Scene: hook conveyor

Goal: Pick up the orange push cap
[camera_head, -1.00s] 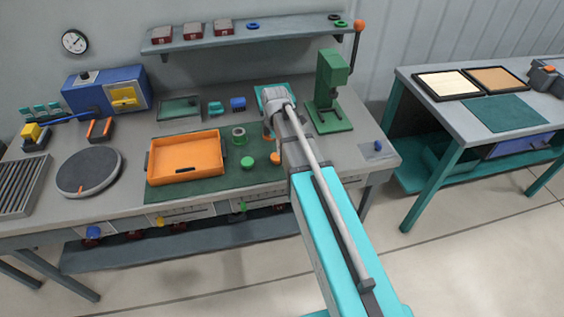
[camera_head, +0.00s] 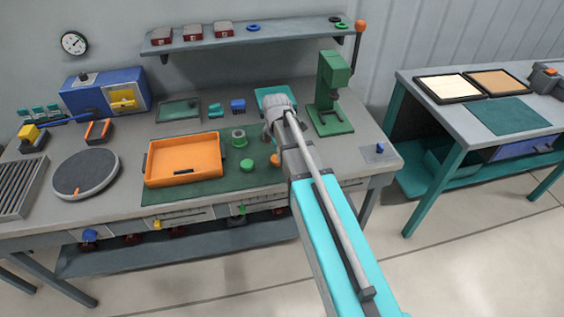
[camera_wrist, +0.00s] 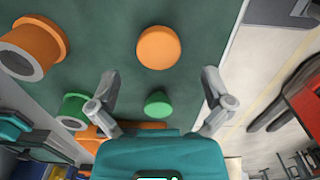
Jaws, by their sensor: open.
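The orange push cap (camera_wrist: 159,47) is a round, smooth disc lying on the dark green mat. In the head view the orange cap (camera_head: 275,160) shows partly beside my arm. My gripper (camera_wrist: 160,74) is open and empty, its fingers spread apart on either side of the picture's middle. The orange cap lies just past the fingertips in the wrist view, and nothing touches it. A smaller-looking green cap (camera_wrist: 158,103) shows between the fingers, on the mat.
An orange flanged ring (camera_wrist: 35,47) and a green flanged ring (camera_wrist: 75,108) stand left of the caps in the wrist view. An orange tray (camera_head: 183,158) sits on the left of the mat. A green press (camera_head: 330,95) stands behind, right of my arm.

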